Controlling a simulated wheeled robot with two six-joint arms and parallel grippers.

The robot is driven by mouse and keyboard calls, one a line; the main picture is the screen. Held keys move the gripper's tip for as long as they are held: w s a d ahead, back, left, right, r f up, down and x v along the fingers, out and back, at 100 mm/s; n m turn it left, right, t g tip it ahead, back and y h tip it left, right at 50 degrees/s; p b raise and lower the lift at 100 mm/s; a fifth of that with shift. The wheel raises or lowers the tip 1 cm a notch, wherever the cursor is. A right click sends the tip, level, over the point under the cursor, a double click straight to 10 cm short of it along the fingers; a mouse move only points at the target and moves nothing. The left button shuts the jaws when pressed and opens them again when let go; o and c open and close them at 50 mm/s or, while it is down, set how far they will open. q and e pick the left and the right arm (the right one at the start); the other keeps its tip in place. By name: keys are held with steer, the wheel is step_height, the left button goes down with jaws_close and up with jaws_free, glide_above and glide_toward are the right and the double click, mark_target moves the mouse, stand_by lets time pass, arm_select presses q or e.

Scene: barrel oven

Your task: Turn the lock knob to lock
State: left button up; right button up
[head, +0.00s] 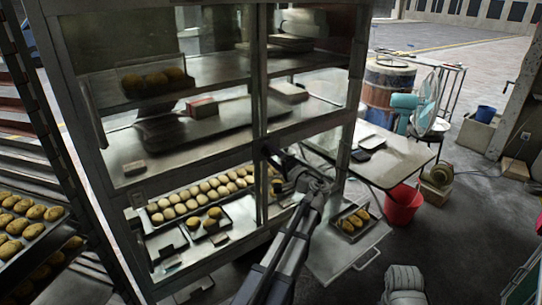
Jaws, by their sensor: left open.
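A dark metal-framed glass cabinet (258,60) fills the left and middle of the head view. My left gripper (274,158) is at the upright between its glass panels, at the end of my arm that rises from the bottom middle. The gripper is open, and I see nothing held in it. I cannot make out the lock knob; it may be hidden behind the gripper or too small to see. I cannot tell whether the gripper touches the frame. My right gripper does not show.
Inside the cabinet are trays of round buns (190,200). A rack of bread (22,222) stands at the left. To the right are a metal table (400,160), a red bucket (403,207), a fan (428,100) and a brown barrel (388,82). The floor at lower right is mostly clear.

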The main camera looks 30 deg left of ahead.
arm_select(q)
steer(key=v, duration=0.7)
steer(key=shift+d+b, duration=0.25)
steer(key=shift+b, duration=0.05)
steer(key=shift+s, duration=0.1)
steer(key=s+d+f+g+h+p, duration=0.2)
steer(key=s+d+f+h+p, duration=0.1)
steer(key=s+d, duration=0.5)
steer(key=s+d+f+m+g+h+p, duration=0.1)
steer(key=s+d+f+g+h+p, duration=0.2)
steer(key=d, duration=0.9)
steer(key=s+d+f+g+h+p, duration=0.2)
steer(key=s+d+f+h, duration=0.6)
steer(key=s, duration=0.5)
steer(key=shift+s+d+f+m+g+h+p, duration=0.25)
steer(key=shift+d+h+p, duration=0.35)
steer(key=shift+d+h, duration=0.4)
steer(key=shift+a, duration=0.1)
